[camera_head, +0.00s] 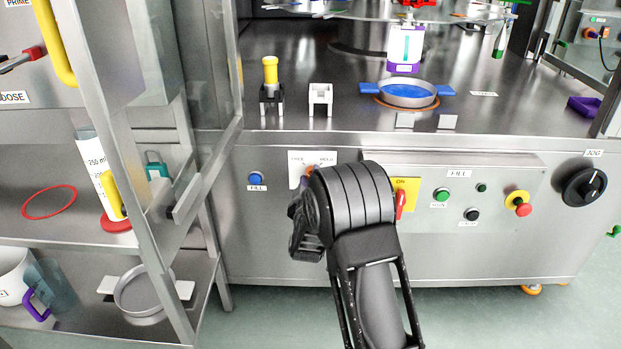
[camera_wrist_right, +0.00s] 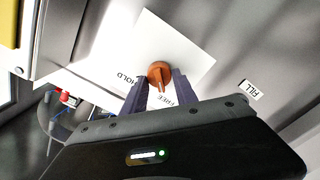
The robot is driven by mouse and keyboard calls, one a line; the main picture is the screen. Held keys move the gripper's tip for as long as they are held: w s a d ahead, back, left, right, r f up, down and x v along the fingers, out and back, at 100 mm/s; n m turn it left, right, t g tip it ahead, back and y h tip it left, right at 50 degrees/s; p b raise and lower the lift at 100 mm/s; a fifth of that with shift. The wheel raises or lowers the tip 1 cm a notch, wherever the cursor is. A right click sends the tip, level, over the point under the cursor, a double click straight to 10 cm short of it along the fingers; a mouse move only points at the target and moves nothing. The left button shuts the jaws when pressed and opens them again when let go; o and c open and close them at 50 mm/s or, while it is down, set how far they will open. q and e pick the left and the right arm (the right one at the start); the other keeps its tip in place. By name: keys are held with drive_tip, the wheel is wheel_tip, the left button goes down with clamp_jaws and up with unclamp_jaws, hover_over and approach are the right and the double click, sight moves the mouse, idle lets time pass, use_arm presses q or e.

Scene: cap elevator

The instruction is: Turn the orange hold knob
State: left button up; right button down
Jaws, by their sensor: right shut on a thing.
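The orange hold knob (camera_wrist_right: 159,74) sits on a white plate (camera_wrist_right: 165,45) marked HOLD and FREE in the right wrist view. My right gripper (camera_wrist_right: 160,85) has a dark finger on each side of the knob and is shut on it. In the head view, my right gripper (camera_head: 306,180) reaches the front panel and hides most of the knob. The plate (camera_head: 311,158) shows above it, with FREE at left and HOLD at right. My left gripper is not in view.
A blue FILL button (camera_head: 256,179) is left of the plate. A yellow ON plate with a red switch (camera_head: 401,204) is close right of my arm. A green button (camera_head: 441,194), a red-topped stop button (camera_head: 519,203) and a black JOG dial (camera_head: 584,188) are farther right. An open shelf frame stands left.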

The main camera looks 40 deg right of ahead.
drive_tip(key=shift+f, duration=0.1)
drive_tip(key=c, duration=1)
unclamp_jaws()
drive_tip(key=p+v, duration=0.1)
drive_tip(key=v, duration=0.6)
drive_tip(key=shift+s+a, duration=0.3)
